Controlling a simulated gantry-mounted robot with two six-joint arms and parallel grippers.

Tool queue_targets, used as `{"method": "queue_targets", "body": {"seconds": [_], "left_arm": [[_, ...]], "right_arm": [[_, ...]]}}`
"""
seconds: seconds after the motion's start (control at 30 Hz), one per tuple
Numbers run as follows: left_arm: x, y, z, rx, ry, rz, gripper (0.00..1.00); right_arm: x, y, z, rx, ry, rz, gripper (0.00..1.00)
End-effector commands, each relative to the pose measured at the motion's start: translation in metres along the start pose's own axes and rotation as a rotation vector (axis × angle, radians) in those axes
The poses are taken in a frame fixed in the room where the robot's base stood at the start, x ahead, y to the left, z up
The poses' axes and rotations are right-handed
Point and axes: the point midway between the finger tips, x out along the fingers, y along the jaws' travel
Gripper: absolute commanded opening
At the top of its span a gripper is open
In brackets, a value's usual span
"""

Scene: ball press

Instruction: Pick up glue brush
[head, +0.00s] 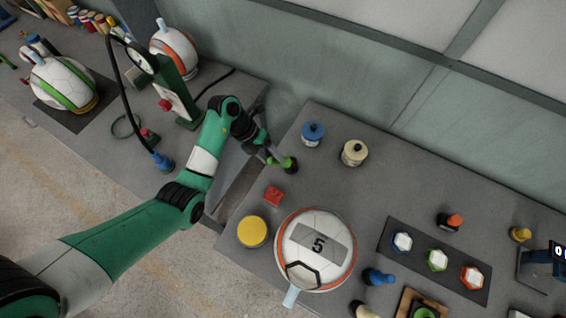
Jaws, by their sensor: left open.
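My left gripper (273,155) reaches over the left end of the right-hand bench and is open. A small green and black item (290,165) is at its fingertips; I cannot tell whether this is the glue brush, or whether the fingers touch it. No other thing in view is clearly a glue brush. A blue-topped pot (312,134) and a cream-topped pot (354,153) stand just right of the gripper. My right gripper is not in view.
A ball marked 5 (345,243), a red block (272,196) and a yellow disc (252,231) are nearer the front. A dark mat (400,264) holds three hexagonal pieces. A green press (174,98) stands on the left bench. A gap separates the benches.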

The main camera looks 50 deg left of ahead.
Motion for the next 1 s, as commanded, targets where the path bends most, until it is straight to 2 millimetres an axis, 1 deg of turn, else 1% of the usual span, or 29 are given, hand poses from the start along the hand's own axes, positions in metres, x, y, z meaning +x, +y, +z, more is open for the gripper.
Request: {"method": "queue_targets", "body": {"seconds": [0.03, 0.2, 0.27, 0.4, 0.5, 0.6, 0.77, 0.8, 0.97, 1.0], "left_arm": [[0.007, 0.001, 0.0, 0.001, 0.0, 0.0, 0.61], [0.011, 0.0, 0.0, 0.001, 0.0, 0.0, 0.61], [0.017, 0.0, 0.001, 0.001, 0.0, 0.0, 0.61], [0.043, -0.001, 0.004, 0.002, 0.002, 0.0, 0.61], [0.057, -0.001, 0.004, 0.001, 0.001, 0.0, 0.61], [0.062, -0.003, 0.004, 0.001, -0.001, 0.0, 0.61], [0.061, -0.003, 0.004, 0.001, -0.002, 0.0, 0.61], [0.061, -0.003, 0.004, 0.001, -0.002, 0.0, 0.59], [0.061, -0.003, 0.004, 0.001, -0.002, 0.0, 0.31], [0.061, -0.003, 0.004, 0.001, -0.002, 0.0, 0.23]], "right_arm": [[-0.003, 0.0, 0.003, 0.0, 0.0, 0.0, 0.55], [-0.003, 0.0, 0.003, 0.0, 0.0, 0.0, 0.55], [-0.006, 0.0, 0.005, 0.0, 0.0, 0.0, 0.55], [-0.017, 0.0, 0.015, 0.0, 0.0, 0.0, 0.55], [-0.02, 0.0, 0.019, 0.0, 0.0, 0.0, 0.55], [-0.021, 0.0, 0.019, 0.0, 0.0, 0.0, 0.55], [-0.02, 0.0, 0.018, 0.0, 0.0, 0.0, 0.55], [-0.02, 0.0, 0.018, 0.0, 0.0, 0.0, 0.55], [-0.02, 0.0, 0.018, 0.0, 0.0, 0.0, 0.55], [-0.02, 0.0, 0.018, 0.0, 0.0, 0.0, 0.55]]}}
